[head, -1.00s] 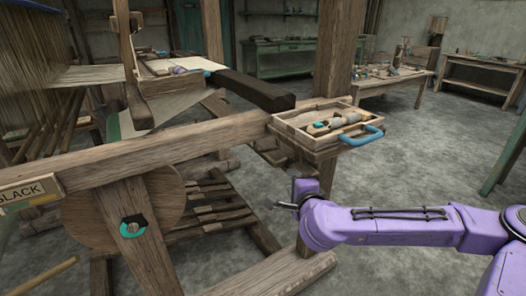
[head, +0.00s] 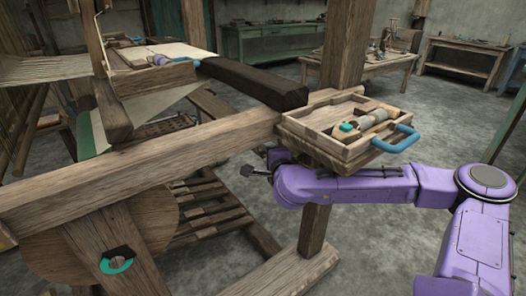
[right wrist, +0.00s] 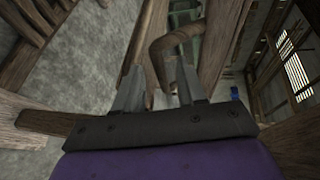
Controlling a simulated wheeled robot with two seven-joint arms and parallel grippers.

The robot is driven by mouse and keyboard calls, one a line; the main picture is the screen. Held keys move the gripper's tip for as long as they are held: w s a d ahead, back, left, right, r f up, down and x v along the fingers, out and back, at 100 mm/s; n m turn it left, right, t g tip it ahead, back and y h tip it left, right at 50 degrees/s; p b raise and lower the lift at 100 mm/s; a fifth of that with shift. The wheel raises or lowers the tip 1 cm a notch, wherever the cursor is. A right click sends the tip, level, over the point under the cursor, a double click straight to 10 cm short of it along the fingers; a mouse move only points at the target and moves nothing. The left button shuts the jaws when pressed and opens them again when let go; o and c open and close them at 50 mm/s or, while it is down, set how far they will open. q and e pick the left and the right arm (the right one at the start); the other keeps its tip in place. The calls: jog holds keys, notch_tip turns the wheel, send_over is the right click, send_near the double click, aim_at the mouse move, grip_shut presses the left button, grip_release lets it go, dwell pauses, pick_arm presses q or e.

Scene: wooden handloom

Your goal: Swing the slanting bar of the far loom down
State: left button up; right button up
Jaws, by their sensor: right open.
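A dark slanting bar (head: 250,82) runs over the loom in the head view, its near end above the long wooden beam (head: 150,160); I cannot tell if it is the bar named in the task. My right gripper (head: 256,171) is low behind the tray's left corner, below the beam. In the right wrist view my right gripper (right wrist: 158,90) is open, with its two grey fingers apart and nothing visibly held. A brown bent bar (right wrist: 170,42) lies beyond the fingers; contact cannot be told. My left gripper is out of view.
A wooden tool tray (head: 310,140) with a blue handle sits at the beam's right end, just above my right arm. A wooden post (head: 340,50) rises behind it. A round wooden disc (head: 150,225) and slatted treadles lie below. Grey floor is open at right.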

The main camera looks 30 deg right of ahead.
jog(key=x, duration=0.4)
jog(key=shift+w+f+b, duration=0.15)
jog(key=shift+w+b, duration=0.15)
jog(key=shift+w, duration=0.05)
grip_shut()
jog(key=shift+d+f+n+t+b, duration=0.1)
jog(key=shift+d+f+n+b, duration=0.15)
jog(key=shift+f, duration=0.25)
jog(key=shift+d+f+n+t+b, duration=0.1)
jog(key=shift+f+n, duration=0.1)
jog(key=shift+f, duration=0.3)
jog(key=shift+d+f+n+t+b, duration=0.1)
jog(key=shift+d+f+n+b, duration=0.15)
jog(key=shift+f, duration=0.3)
grip_release()
jog(key=shift+f, duration=0.1)
jog(key=shift+s+a, duration=0.1)
jog(key=shift+a, duration=0.05)
